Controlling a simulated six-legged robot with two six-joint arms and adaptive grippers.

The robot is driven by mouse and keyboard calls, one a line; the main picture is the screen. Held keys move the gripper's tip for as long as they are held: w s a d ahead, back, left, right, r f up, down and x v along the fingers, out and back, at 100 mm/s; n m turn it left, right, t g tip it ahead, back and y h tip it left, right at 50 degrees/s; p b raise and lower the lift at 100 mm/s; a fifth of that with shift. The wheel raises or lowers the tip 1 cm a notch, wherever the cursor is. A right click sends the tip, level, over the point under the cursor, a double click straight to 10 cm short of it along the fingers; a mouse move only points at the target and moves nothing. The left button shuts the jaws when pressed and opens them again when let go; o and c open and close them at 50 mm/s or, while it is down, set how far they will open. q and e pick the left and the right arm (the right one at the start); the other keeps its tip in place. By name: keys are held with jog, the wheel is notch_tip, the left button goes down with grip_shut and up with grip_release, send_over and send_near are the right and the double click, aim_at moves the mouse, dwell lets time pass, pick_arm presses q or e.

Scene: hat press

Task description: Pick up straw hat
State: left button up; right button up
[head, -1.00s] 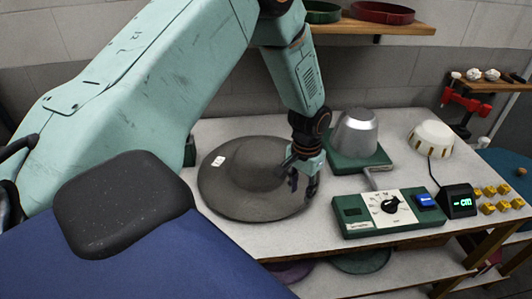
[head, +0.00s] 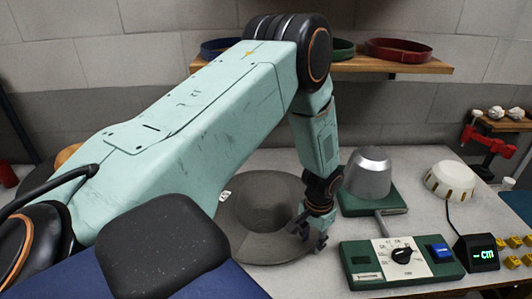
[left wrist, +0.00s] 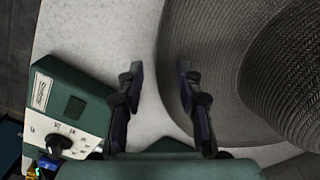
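The straw hat (head: 263,208) is grey, with a wide round brim and a low crown, and lies on the table with a small white tag on its brim. My arm hides part of its left side. My left gripper (head: 312,236) is at the right edge of the brim, pointing down. In the left wrist view the hat (left wrist: 220,60) fills the right side. There the gripper (left wrist: 160,82) is open and empty, with one finger over the bare table and the other over the brim, the brim's edge between them. Whether they touch the brim cannot be told. My right gripper is not in view.
A green control box (head: 365,262) with a dial stands right of my gripper. A silver hat block (head: 369,172) on a green base is behind it. A white domed part (head: 449,178) and small display (head: 478,252) are farther right. A shelf (head: 385,65) holds hat bands.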

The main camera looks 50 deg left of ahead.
pick_arm(q)
jog(key=shift+s+f, duration=0.1)
jog(key=shift+f, duration=0.3)
jog(key=shift+s, duration=0.2)
jog(key=shift+w+f, duration=0.1)
jog(key=shift+w, duration=0.2)
jog(key=c, duration=0.7)
jog(key=shift+s, duration=0.2)
grip_shut()
jog(key=shift+w, duration=0.1)
